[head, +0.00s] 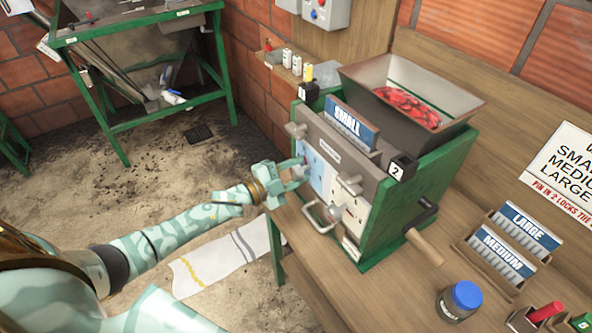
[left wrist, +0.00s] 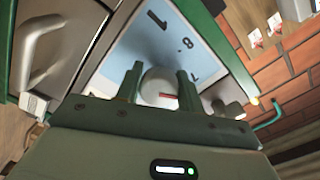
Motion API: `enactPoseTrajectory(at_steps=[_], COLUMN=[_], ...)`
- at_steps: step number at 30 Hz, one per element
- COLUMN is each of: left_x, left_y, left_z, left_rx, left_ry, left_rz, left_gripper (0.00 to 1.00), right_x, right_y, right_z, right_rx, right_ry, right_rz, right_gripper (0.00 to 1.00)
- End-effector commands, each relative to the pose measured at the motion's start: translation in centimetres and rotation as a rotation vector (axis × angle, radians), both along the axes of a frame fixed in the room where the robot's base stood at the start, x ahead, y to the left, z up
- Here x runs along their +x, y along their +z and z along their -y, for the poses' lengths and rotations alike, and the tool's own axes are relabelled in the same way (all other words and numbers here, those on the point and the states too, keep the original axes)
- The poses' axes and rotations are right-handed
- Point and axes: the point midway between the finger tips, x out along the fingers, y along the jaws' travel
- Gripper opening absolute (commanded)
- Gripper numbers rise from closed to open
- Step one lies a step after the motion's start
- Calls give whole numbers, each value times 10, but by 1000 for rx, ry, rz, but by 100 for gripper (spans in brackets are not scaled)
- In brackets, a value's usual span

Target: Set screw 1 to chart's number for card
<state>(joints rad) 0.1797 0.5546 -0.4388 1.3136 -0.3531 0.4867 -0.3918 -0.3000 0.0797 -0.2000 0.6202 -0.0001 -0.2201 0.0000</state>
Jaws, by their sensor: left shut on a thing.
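The pulper (head: 400,190) stands on the bench, with a blue SMALL card (head: 352,124) in its top slot. My left gripper (head: 300,170) is at the light blue dial plate (head: 318,172) on its front. In the left wrist view, the gripper's fingers (left wrist: 160,88) are shut on a pale round knob (left wrist: 156,82) with a red pointer mark. The knob sits before the blue plate (left wrist: 145,55), where a large 1 and the digits 8 and 7 show; other digits are hidden. The chart (head: 565,165) lists SMALL, MEDIUM, LARGE, but its numbers are outside the picture. My right gripper is not in view.
A second, paler dial plate (head: 353,215) is beside the first, near a metal handle (head: 325,215). A crank (head: 425,235) sticks out right. LARGE (head: 525,233) and MEDIUM (head: 502,254) cards stand in racks. A blue-lidded jar (head: 461,300) is at the bench front.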

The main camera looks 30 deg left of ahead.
Motion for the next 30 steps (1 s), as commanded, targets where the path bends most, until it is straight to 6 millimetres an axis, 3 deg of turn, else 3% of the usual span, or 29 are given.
enactPoseTrajectory(at_steps=[11, 12, 14, 24, 30], left_x=[0, 0, 0, -4, -34], left_y=[-1, -1, -1, -1, -2], left_z=[-1, -1, -1, -2, -20], left_rx=[-1, -1, 0, -1, 1], left_ry=[1, 1, 1, 0, 1], left_rz=[-3, -3, -3, -3, -6], left_gripper=[15, 46, 59, 59, 59], right_x=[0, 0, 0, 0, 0], right_y=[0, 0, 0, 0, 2], right_z=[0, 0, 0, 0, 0], right_rx=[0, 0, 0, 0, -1], right_ry=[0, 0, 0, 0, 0], right_rz=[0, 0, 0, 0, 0], right_gripper=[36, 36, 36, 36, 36])
